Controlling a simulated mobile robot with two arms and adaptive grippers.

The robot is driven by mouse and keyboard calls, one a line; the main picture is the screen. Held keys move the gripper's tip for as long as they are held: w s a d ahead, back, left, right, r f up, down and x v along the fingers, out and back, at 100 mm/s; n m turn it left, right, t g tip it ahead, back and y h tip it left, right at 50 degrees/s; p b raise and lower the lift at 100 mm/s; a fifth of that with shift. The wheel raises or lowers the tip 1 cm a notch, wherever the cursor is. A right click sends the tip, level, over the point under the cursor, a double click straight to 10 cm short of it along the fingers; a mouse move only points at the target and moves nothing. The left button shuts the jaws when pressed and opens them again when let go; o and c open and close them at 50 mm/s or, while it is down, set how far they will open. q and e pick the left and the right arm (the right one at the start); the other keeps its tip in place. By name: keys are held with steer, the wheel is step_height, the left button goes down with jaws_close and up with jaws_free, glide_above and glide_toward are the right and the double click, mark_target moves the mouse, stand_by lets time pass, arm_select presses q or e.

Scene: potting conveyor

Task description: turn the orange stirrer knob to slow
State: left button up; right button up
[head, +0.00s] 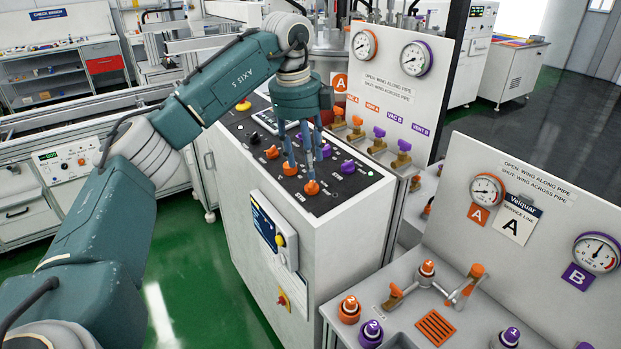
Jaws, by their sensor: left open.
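Several orange knobs sit in a row on the dark sloping top of the control cabinet: a left one (271,152), a middle one (290,169) and a front one (311,187). Their labels are too small to read, so I cannot tell which is the stirrer knob. My left gripper (303,169) points down over this panel with its fingers spread and open. The fingertips are close to the middle and front orange knobs; I cannot tell whether they touch. My right gripper is not in view.
Purple knobs (348,166) stand right of the orange ones, and a small screen (268,121) lies behind. Valves with orange and purple handles (404,146) line the gauge board (391,87) to the right. A second valve bench (407,318) is at front right. Green floor (200,285) is clear.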

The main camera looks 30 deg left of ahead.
mark_target(311, 183)
arm_select(q)
steer(key=f, duration=0.2)
steer(key=f+p, duration=0.1)
steer(key=f, duration=0.1)
steer(key=w+f, duration=0.1)
steer(key=f, duration=0.1)
steer(key=shift+d+f, duration=0.1)
steer(key=shift+f, duration=0.25)
steer(key=c, duration=1.2)
